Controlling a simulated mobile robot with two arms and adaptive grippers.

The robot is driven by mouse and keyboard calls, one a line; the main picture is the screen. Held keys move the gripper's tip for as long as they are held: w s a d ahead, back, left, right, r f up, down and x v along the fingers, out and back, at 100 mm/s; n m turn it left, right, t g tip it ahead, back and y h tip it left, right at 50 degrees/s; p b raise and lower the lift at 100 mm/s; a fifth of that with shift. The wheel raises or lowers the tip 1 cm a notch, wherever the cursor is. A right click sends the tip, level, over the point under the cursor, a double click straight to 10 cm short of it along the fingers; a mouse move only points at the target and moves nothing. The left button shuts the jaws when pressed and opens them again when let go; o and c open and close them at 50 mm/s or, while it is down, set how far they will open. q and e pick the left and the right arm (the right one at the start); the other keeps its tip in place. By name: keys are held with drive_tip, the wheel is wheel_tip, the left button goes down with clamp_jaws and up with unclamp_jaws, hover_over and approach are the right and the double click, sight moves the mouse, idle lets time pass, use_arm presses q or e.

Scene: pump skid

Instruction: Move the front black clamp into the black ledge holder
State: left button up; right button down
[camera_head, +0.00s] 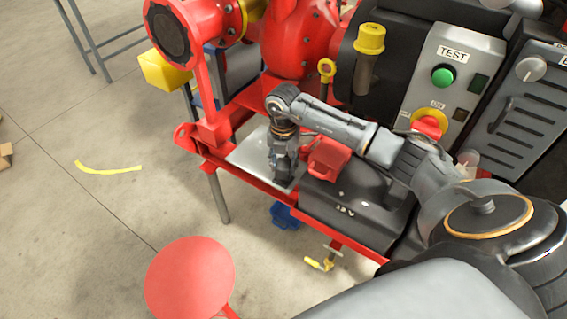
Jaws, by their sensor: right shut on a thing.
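My right gripper (283,170) reaches in from the right and points straight down over the pale metal ledge (243,153) at the front of the red skid frame. It is shut on a small dark thing, which looks like the black clamp; the fingers hide most of it. I cannot make out the black ledge holder apart from the gripper. My left gripper is not in view.
A black battery (350,210) with a red clamp-like part (327,158) sits right of the gripper. A yellow-handled dipstick (326,72) and red pump body (290,40) stand behind. A red round stool (190,278) is in front.

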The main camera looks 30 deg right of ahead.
drive_tip(key=shift+f, duration=0.25)
drive_tip(key=c, duration=0.7)
unclamp_jaws()
drive_tip(key=shift+r, duration=0.15)
wheel_tip(320, 180, up, 12)
